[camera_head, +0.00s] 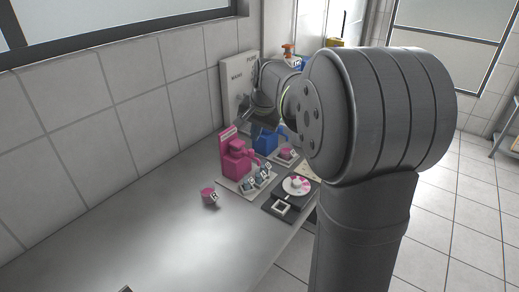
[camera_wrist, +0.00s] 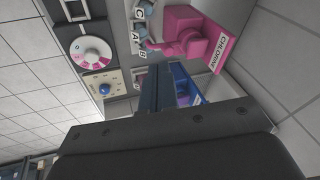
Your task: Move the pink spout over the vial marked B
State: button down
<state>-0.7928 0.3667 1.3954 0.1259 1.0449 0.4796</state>
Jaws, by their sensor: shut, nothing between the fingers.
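A pink dispenser (camera_head: 236,160) labelled CHLORINE stands on a pale base; it also shows in the wrist view (camera_wrist: 190,22). Its pink spout (camera_wrist: 165,46) points toward the row of small vials, with its tip near A and B; I cannot tell exactly which it is over. In the wrist view, vial B (camera_wrist: 143,54) is at the row's end nearest my gripper, then vial A (camera_wrist: 136,37), then vial C (camera_wrist: 144,10). My gripper (camera_wrist: 166,78) is shut and empty, apart from the spout. In the head view my arm partly hides it.
A blue dispenser (camera_head: 265,138) stands behind the pink one, with a pink cup (camera_head: 286,153) beside it. A pink-and-white dial (camera_head: 297,185) sits on a dark plate at the table's front edge. The near left table is clear; a tiled wall runs behind.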

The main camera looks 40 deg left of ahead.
jog(key=s+d+f+n+t, duration=0.1)
jog(key=s+d+n, duration=0.1)
jog(key=n, duration=0.4)
send_near(254, 158)
notch_tip(254, 158, down, 5)
jog(key=s, duration=0.3)
jog(key=shift+w+a+f, duration=0.1)
jog(key=shift+w+a, duration=0.45)
jog(key=shift+w, duration=0.25)
jog(key=shift+w+a, duration=0.55)
jog(key=shift+w, duration=0.3)
jog(key=shift+w+d+n, duration=0.15)
jog(key=shift+w+n, duration=0.35)
jog(key=shift+n, duration=0.2)
jog(key=shift+w+n+g, duration=0.3)
jog(key=shift+w+n, duration=0.4)
jog(key=shift+w, duration=1.35)
